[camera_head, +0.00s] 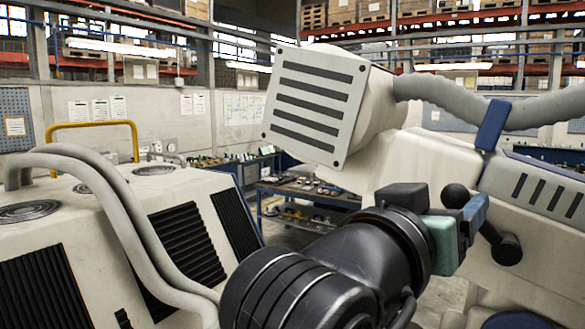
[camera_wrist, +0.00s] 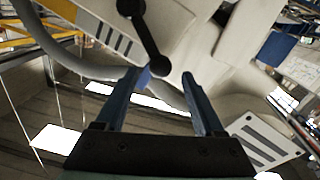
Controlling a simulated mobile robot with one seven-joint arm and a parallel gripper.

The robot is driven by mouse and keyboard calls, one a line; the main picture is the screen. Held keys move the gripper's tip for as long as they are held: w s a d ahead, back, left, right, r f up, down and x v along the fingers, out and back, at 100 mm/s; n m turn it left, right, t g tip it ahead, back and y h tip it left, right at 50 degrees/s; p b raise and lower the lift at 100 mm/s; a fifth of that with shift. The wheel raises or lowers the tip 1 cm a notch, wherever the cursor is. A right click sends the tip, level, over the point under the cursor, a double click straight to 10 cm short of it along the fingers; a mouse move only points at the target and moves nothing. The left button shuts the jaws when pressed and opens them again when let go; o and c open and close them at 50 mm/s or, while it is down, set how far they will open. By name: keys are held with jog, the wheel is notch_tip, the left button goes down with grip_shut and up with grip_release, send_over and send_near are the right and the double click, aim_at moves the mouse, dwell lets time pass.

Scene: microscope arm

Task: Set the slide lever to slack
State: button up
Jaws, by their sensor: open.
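The slide lever is a black bar with a round black knob at each end, on the side of the cream microscope arm (camera_head: 425,165). In the head view its upper knob (camera_head: 455,195) and lower knob (camera_head: 507,249) show, and my gripper (camera_head: 477,210) hides the middle of the bar. In the wrist view the lever (camera_wrist: 145,37) runs from the top edge down to a knob (camera_wrist: 160,66) at the mouth of my open gripper (camera_wrist: 167,75). The blue fingers stand apart on either side of that knob. I cannot tell whether either finger touches it.
A boxy slatted head (camera_head: 315,102) and a thick grey hose (camera_head: 460,98) with a blue clamp (camera_head: 493,124) are above my gripper. A cream housing with grey hoses (camera_head: 115,215) stands at left. A blue bench (camera_head: 305,195) is behind.

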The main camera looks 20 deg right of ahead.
aim_at(451, 198)
jog(key=p+x, duration=0.1)
jog(key=x, duration=0.3)
jog(key=shift+d+r, duration=0.1)
jog(key=shift+r, duration=0.05)
jog(key=shift+w+d+p, duration=0.3)
jog(key=shift+d+p, duration=0.05)
grip_shut()
dwell(1.0)
